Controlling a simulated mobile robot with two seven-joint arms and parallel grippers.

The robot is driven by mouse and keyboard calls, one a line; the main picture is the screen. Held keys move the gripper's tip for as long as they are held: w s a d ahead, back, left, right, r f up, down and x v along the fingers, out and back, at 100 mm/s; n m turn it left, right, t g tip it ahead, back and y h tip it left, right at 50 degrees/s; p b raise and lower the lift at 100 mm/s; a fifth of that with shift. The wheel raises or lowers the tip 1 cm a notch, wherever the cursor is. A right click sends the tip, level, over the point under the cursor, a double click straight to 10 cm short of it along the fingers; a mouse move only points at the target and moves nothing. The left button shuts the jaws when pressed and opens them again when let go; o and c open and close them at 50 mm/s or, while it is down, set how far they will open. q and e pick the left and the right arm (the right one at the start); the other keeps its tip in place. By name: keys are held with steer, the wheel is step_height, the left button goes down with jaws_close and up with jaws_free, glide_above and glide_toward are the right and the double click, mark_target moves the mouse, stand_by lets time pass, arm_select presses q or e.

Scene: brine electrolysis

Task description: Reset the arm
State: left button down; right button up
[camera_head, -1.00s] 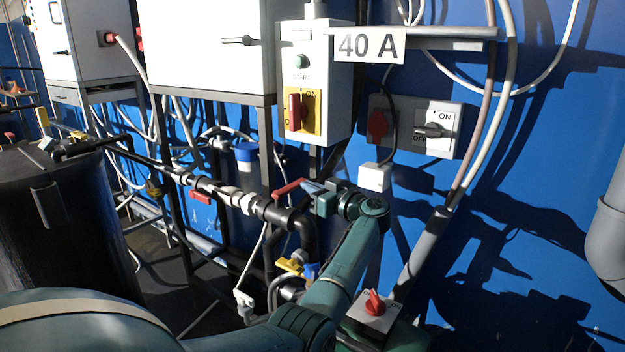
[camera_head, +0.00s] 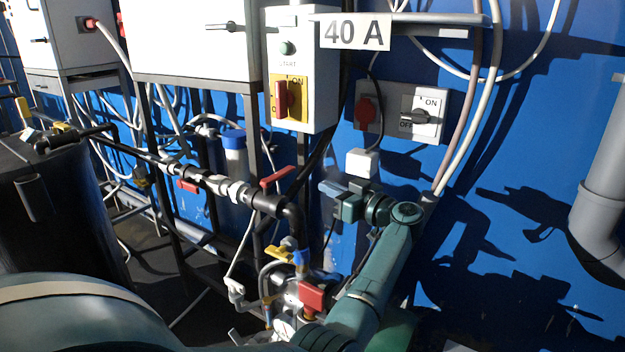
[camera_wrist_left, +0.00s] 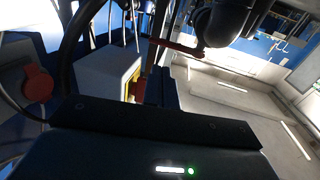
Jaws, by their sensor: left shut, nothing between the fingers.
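My left arm comes in from the lower left, and its teal left gripper (camera_head: 330,189) is shut and empty in front of the blue wall. A pipe valve's red lever (camera_head: 278,177) is just left of the fingertips, with a visible gap between them. In the left wrist view, the dark gripper body fills the bottom and the red lever (camera_wrist_left: 180,48) shows beyond the fingers. My right gripper is in neither view.
The control box (camera_head: 300,70) with its red-and-yellow switch hangs above the gripper. Pipes and a second red valve handle (camera_head: 312,296) lie below. A black tank (camera_head: 60,220) stands left. The blue wall (camera_head: 520,150) at right is mostly open.

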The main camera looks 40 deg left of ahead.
arm_select(q)
steer(key=shift+s+d, duration=0.15)
steer(key=shift+d, duration=1.3)
